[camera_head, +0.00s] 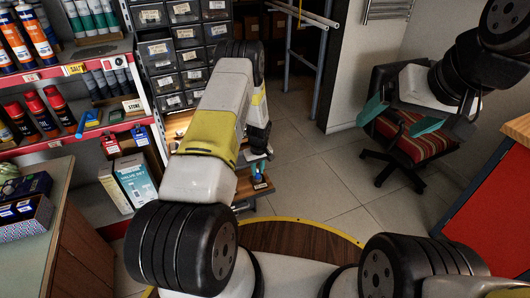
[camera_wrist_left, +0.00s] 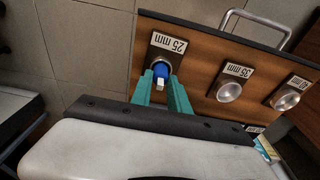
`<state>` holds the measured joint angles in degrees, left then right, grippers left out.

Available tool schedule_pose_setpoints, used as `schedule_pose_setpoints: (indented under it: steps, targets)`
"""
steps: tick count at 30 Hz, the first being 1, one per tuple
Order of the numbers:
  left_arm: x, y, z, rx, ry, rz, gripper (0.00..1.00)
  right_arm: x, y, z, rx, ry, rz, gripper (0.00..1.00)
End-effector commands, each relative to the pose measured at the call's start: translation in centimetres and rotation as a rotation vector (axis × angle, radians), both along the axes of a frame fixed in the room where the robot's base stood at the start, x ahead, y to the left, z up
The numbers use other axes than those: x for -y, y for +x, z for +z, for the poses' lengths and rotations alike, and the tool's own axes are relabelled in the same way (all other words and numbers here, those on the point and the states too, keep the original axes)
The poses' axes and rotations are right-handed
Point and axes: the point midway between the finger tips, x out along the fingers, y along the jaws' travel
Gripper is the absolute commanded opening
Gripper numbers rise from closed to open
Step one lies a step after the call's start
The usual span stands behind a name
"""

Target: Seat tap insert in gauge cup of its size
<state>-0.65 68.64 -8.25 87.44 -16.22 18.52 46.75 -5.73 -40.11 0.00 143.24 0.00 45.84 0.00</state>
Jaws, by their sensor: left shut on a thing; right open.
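The tap insert (camera_wrist_left: 161,71), blue with a white end, is between the teal fingers of my left gripper (camera_wrist_left: 162,78) in the left wrist view. My left gripper is shut on it. The insert is at the cup labelled 25 mm; the cup is mostly hidden, and I cannot tell how deep the insert sits. The 35 mm cup (camera_wrist_left: 229,91) and a further cup (camera_wrist_left: 284,99) look empty. In the head view my left gripper (camera_head: 258,177) is low behind my arm, its contents too small to tell. My right gripper (camera_head: 400,114) is open and empty at the right.
The cups sit on a wooden board (camera_wrist_left: 197,70) with a metal handle (camera_wrist_left: 262,22). A shelf with red-edged boards (camera_head: 85,55) and a counter (camera_head: 60,225) stand left. A chair with a striped seat (camera_head: 412,147) is behind my right gripper. The tiled floor (camera_head: 310,180) between is clear.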

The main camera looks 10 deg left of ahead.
Motion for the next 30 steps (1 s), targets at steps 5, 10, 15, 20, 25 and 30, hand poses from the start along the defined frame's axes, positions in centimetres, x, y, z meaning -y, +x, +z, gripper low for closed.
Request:
schedule_pose_setpoints:
  steps: [5,10,15,20,25,30]
  targets:
    - [-0.02,0.03,-0.35,0.001,0.001,0.000,0.00,0.00,0.00,0.00,0.000,0.000,0.000,0.87]
    - [-0.02,0.04,-0.69,0.001,0.001,0.000,0.00,0.00,0.00,0.00,0.000,0.000,0.000,0.87]
    - [-0.01,0.00,-1.07,0.000,0.000,0.000,0.00,0.00,0.00,0.00,0.000,0.000,0.000,0.87]
    - [-0.01,0.01,-1.01,0.000,0.000,0.000,0.30,0.00,0.00,0.00,0.000,0.000,0.000,0.87]
    - [0.00,0.01,-0.98,0.000,0.000,0.000,0.30,0.00,0.00,0.00,0.000,0.000,0.000,0.87]
    - [0.05,-0.02,-0.09,0.001,0.000,0.001,0.30,0.00,0.00,0.00,0.000,0.000,0.000,0.87]
